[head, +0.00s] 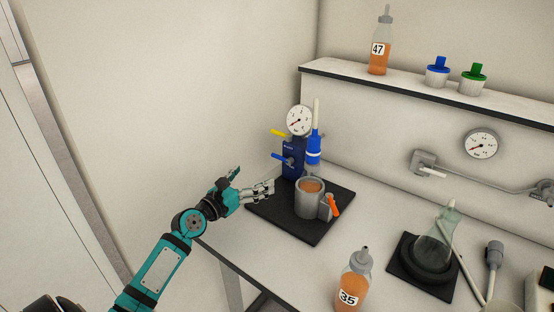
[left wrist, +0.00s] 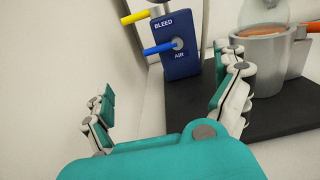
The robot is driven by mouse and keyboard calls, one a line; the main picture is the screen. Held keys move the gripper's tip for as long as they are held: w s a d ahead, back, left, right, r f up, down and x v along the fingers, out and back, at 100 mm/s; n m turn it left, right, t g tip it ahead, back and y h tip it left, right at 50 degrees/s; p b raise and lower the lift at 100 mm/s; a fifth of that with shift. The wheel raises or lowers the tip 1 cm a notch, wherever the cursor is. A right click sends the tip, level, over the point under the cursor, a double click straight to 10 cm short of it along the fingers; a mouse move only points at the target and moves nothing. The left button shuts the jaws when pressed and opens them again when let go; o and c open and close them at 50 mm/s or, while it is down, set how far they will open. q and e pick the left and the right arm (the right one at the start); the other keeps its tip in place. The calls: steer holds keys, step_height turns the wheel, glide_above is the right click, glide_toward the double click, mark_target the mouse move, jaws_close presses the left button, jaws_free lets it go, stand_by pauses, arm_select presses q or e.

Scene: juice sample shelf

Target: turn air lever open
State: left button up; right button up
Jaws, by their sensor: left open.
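The air lever (head: 278,156) is a blue handle on the front of a dark blue valve block (head: 293,165). In the left wrist view the blue lever (left wrist: 160,48) points left, with its pivot above the label AIR. A yellow lever (head: 279,133) sits above it; the left wrist view shows it (left wrist: 138,17) by the label BLEED. My left gripper (head: 250,181) is open and empty, to the lower left of the block and apart from it. In the left wrist view its fingers (left wrist: 168,100) are spread, with the lever beyond them. My right gripper is not in view.
A metal cup (head: 309,202) of orange liquid with an orange handle stands on the black mat (head: 283,225). A round gauge (head: 299,120) tops the block. Bottle 35 (head: 354,283) is near the front; a flask (head: 437,233) stands right. The wall side left of the block is clear.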

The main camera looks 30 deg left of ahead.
mark_target(281, 158)
arm_select(q)
steer(key=w, duration=0.7)
steer(key=w+d+b, duration=0.1)
steer(key=w, duration=0.3)
steer(key=shift+w, duration=0.25)
steer(key=shift+f, duration=0.1)
steer(key=c, duration=1.8)
